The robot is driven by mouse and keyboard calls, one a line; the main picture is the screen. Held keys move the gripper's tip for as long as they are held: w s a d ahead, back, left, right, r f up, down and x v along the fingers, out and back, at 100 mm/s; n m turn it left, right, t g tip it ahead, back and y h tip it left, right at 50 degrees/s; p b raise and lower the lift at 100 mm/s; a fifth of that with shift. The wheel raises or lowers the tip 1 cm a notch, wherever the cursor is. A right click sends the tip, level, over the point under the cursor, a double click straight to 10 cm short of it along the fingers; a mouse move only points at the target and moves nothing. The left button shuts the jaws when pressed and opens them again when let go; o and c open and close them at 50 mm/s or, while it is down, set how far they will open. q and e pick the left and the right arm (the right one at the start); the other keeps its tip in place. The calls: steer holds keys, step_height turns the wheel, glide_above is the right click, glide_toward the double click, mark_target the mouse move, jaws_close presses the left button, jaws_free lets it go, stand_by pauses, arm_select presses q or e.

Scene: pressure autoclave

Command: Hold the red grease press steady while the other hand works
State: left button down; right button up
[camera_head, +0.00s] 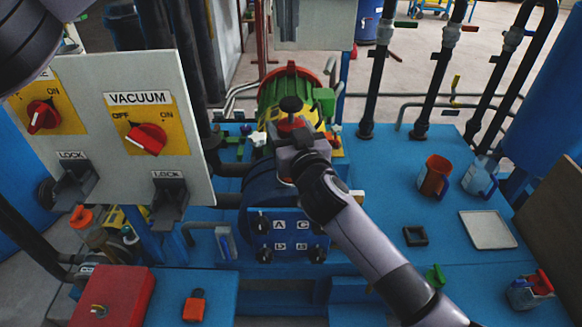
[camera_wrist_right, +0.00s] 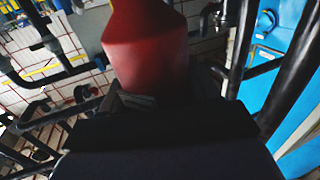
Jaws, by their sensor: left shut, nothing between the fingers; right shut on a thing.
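The red grease press (camera_head: 290,125) stands at the middle of the blue machine top, with a black knob above it. In the right wrist view it is a large red body (camera_wrist_right: 148,55) close before the camera. My right gripper (camera_head: 297,140) is shut on the grease press, its arm reaching in from the lower right. The fingers hide part of the press, and its lower end is hard to make out. Only a dark link of my left arm shows at the top left corner; its gripper fingers are out of the picture.
A white panel (camera_head: 95,95) with red VACUUM knobs and LOCK levers stands at the left. A green and yellow motor (camera_head: 285,90) sits just behind the press. An orange mug (camera_head: 434,178), a clear jug (camera_head: 480,177) and a white tray (camera_head: 487,230) are at the right.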

steer(key=o, duration=1.5)
steer(key=shift+s, duration=0.1)
